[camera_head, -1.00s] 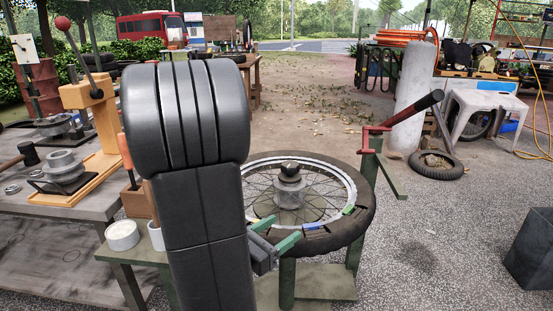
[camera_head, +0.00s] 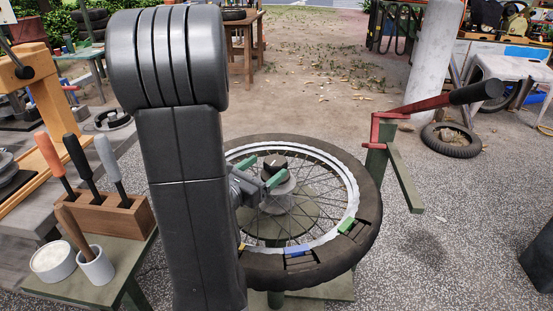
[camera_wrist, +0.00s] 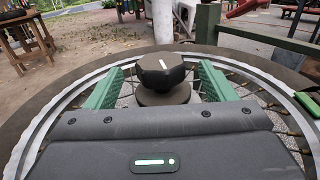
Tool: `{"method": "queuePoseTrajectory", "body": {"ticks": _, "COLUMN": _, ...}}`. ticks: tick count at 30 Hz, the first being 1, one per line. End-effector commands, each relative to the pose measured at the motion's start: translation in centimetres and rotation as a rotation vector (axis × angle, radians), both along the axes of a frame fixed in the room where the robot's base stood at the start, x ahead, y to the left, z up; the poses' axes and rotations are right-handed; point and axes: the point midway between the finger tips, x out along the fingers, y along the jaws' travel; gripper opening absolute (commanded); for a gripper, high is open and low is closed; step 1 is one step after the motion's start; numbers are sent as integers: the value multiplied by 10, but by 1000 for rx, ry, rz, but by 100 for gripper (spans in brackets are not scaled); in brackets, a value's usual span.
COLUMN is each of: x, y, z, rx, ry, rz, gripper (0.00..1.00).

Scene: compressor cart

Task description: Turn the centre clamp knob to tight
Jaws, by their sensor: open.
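The centre clamp knob (camera_head: 273,163) is a dark faceted knob with a white mark on top. It stands at the hub of a spoked wheel with a black tyre (camera_head: 364,222). In the wrist view the knob (camera_wrist: 162,72) sits ahead of my gripper, between the lines of its two green fingers. My gripper (camera_head: 264,177) is open, its fingers apart on either side, close to the knob. I cannot tell whether either finger touches it. The white mark points away from my gripper, slightly to the left. My arm hides the wheel's left part.
A red-and-black lever (camera_head: 435,105) on a green post (camera_head: 377,160) stands right of the wheel. Coloured clips sit on the rim's near side. A wooden block with handled tools (camera_head: 115,215) and white cups (camera_head: 95,265) stand at left.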

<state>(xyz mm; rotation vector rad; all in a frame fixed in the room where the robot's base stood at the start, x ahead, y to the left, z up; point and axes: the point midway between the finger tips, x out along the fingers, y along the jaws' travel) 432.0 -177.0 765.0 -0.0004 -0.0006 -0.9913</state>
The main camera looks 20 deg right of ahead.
Motion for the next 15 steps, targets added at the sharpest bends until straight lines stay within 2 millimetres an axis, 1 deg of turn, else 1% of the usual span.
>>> {"method": "queuePoseTrajectory", "body": {"ticks": 1, "x": 4, "y": -7, "z": 1, "rx": 1, "ry": 1, "rz": -4, "gripper": 77}}
{"method": "queuePoseTrajectory", "body": {"ticks": 7, "x": 18, "y": -30, "z": 1, "rx": 1, "ry": 1, "rz": -4, "gripper": 77}}
{"method": "queuePoseTrajectory", "body": {"ticks": 10, "x": 24, "y": -38, "z": 1, "rx": 1, "ry": 0, "rz": -3, "gripper": 77}}
{"method": "queuePoseTrajectory", "body": {"ticks": 15, "x": 30, "y": -46, "z": 0, "rx": 1, "ry": 1, "rz": -1, "gripper": 77}}
